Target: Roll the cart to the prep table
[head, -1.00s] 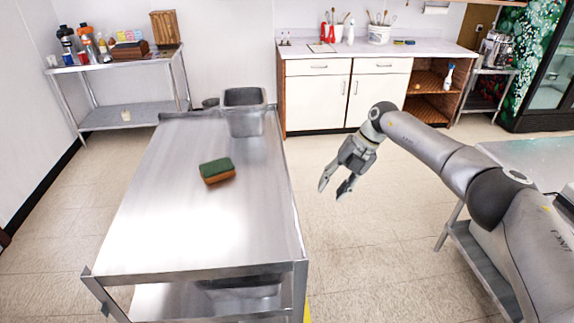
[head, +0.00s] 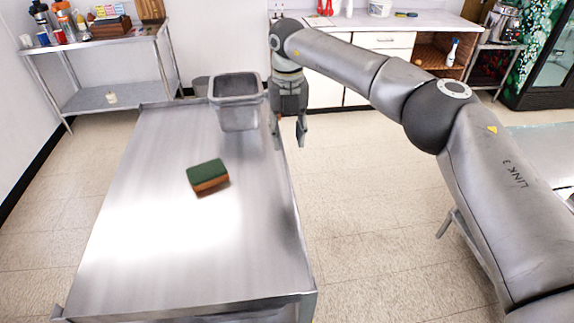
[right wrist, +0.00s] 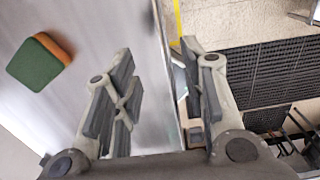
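The cart (head: 170,250) is a steel one with a flat top, standing at left centre in the head view. Its top also fills the left of the right wrist view (right wrist: 100,30). My right gripper (head: 289,140) is at the cart's right edge, beside the grey bin. In the right wrist view the right gripper (right wrist: 160,65) is open, with one finger over the top and the other outside the edge. I cannot tell whether it touches the cart. A steel surface (head: 545,150) is partly seen at far right; I cannot tell if it is the prep table. My left gripper is not in view.
A green and orange sponge (head: 208,176) and a grey bin (head: 238,112) sit on the cart. A steel shelf table (head: 110,97) stands behind left, a white-door counter (head: 385,42) behind right. Tiled floor (head: 370,230) is open right of the cart.

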